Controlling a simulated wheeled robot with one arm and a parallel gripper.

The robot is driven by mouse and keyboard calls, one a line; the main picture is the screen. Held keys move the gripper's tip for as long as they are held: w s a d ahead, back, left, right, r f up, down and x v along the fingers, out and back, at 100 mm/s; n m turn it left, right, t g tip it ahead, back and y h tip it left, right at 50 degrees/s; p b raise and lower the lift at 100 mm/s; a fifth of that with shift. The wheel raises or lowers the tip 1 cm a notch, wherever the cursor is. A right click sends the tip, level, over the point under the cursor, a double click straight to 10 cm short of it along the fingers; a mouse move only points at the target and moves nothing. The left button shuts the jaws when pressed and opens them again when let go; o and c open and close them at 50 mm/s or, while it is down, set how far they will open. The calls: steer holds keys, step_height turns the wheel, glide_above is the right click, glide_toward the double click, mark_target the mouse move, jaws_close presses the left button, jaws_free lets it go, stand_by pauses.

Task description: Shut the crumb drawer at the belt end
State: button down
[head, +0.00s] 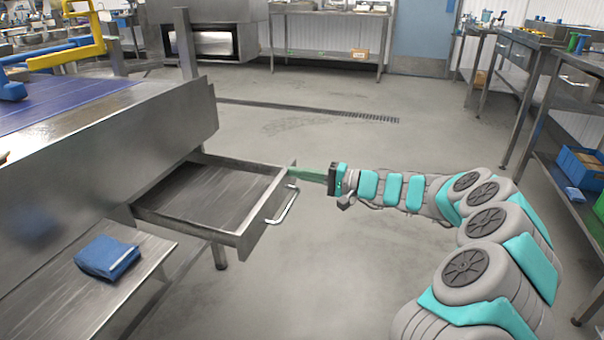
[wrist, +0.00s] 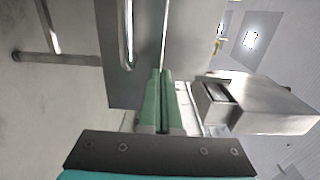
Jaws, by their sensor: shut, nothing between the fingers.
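The crumb drawer (head: 205,190) is a shallow steel tray, pulled well out from under the belt end (head: 185,125). Its inside looks empty. Its front panel carries a bar handle (head: 283,205), which also shows in the wrist view (wrist: 127,35). My gripper (head: 303,172) has green fingers, shut and empty, at the far end of the drawer front, beyond the handle. In the wrist view the fingertips (wrist: 160,74) point at the upper part of the front panel (wrist: 145,60). They are at or very close to it; I cannot tell if they touch.
A blue folded cloth (head: 108,257) lies on a low steel shelf (head: 75,300) near the drawer's near side. A steel bench with a blue bin (head: 580,168) stands at the right. The floor (head: 330,270) in front of the drawer is clear, with a drain grate (head: 345,115) behind.

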steer(key=b, duration=0.7)
glide_above(207, 174)
steer(key=shift+s+d+f, duration=0.1)
steer(key=shift+d, duration=0.1)
steer(key=shift+a+r, duration=0.2)
steer(key=shift+r, duration=0.05)
steer(key=shift+a+r, duration=0.1)
